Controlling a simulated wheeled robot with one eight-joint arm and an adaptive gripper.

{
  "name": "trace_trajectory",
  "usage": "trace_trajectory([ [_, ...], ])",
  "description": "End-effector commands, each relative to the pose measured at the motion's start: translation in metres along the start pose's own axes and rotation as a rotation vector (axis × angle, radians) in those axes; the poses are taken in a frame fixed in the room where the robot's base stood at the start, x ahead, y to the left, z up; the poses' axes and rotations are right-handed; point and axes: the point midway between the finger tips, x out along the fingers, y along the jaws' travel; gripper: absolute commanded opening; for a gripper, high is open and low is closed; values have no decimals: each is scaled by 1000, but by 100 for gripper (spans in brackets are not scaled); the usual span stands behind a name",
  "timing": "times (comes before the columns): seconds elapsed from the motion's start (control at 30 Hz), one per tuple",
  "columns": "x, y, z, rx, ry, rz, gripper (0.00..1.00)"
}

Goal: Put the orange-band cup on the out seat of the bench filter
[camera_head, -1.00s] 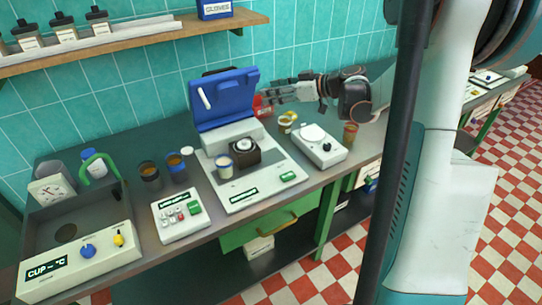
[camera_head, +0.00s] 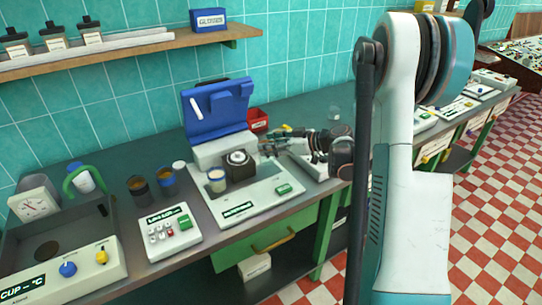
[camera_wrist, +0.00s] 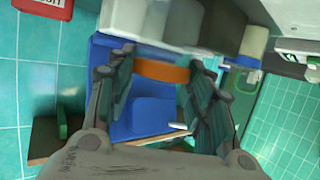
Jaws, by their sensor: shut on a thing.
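My gripper (camera_head: 268,147) is low over the bench, just right of the blue-lidded machine's dark centre part. In the wrist view my gripper (camera_wrist: 160,85) has its fingers either side of an orange band (camera_wrist: 160,72), part of the orange-band cup; the rest of the cup is hard to make out. In the head view the cup is not clear among the fingers. The pale machine (camera_head: 232,208) with the raised blue lid (camera_head: 215,112) appears to be the bench filter. A blue-band cup (camera_head: 217,180) stands on its left side. I cannot read which seat is out.
A red box (camera_head: 257,119) stands behind the machine. A pale device (camera_head: 318,167) is partly behind my gripper. The raised lid stands close by.

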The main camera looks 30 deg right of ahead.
Motion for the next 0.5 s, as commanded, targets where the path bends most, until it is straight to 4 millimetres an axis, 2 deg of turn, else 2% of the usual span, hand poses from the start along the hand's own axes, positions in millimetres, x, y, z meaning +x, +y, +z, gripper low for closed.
trace_trajectory([
  [0.2, 12, 0, 31, 0, 0, 0, 24],
  [0.5, 12, 0, 34, 0, 0, 0, 24],
])
